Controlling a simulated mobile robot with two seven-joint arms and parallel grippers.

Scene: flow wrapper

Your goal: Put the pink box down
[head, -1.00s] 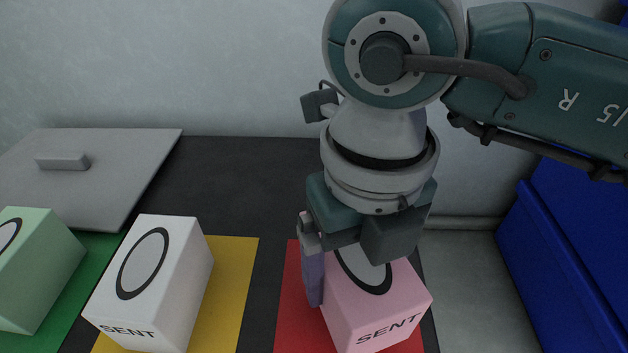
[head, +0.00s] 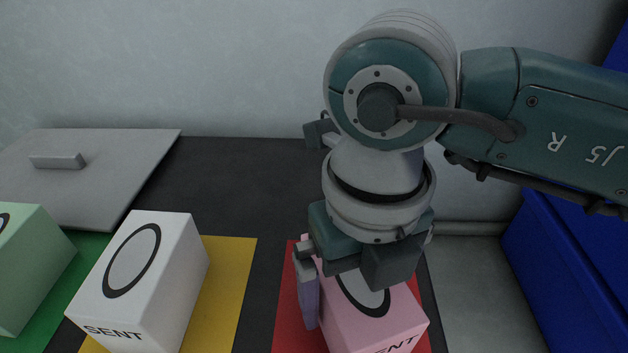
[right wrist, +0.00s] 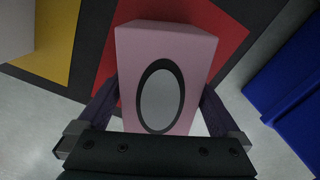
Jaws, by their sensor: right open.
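The pink box (head: 372,318) stands on the red mat (head: 287,318) in the head view, with a grey oval ringed in black on its top and "SENT" on its front. My right gripper (head: 335,300) is open around the pink box, and one finger shows beside the box's left side. In the right wrist view the pink box (right wrist: 164,75) lies between the two dark fingers (right wrist: 160,105), over the red mat (right wrist: 218,30). The far finger is hidden in the head view. My left gripper is not in view.
A white box (head: 140,280) stands on the yellow mat (head: 230,280), and a green box (head: 35,270) on the green mat (head: 75,270). A grey plate with a handle (head: 110,180) lies behind them. A blue container (head: 570,260) is at the right.

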